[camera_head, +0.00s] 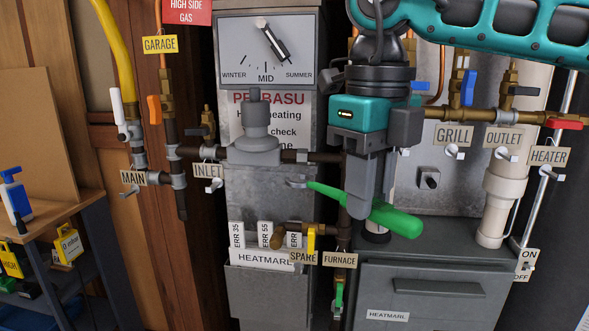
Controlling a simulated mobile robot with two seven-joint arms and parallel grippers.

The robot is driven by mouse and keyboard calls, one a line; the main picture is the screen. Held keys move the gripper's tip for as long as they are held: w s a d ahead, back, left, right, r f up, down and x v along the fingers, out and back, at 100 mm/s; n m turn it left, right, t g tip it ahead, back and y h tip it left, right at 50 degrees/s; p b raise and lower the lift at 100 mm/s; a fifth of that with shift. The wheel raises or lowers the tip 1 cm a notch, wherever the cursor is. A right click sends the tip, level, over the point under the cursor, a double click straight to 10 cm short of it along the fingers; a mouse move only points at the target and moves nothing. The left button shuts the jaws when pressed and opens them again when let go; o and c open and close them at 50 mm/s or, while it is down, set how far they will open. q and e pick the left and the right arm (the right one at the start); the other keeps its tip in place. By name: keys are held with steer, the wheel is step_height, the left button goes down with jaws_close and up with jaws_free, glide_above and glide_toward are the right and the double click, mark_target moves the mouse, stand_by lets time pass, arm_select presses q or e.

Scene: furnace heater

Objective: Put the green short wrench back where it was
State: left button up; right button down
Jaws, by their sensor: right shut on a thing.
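The green short wrench (397,221) is in the grasp of my right gripper (372,212), in the head view just right of the middle. Its thick green handle end sticks out to the right and slightly down. Its thin part runs to the upper left, ending near a small grey tip (297,182) in front of the grey heater body. I cannot tell whether that tip touches anything. The right gripper points down, and its fingers are shut around the handle, hiding part of the wrench. My left gripper is not in view.
Brown pipes with a grey valve (256,138) run close left of my gripper. Below are the SPARE pipe (310,232) and a grey furnace box (440,286). Labelled valves, such as OUTLET (503,139), stand at right. A wooden table (48,218) is at far left.

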steer(key=d+f+n, duration=0.5)
steer(key=f+n, duration=0.7)
steer(key=n, duration=0.2)
steer(key=d+f+n, duration=0.5)
steer(key=f+n, duration=0.7)
steer(key=n, duration=0.2)
steer(key=shift+s+d+f, duration=0.25)
steer(key=shift+s+d, duration=0.1)
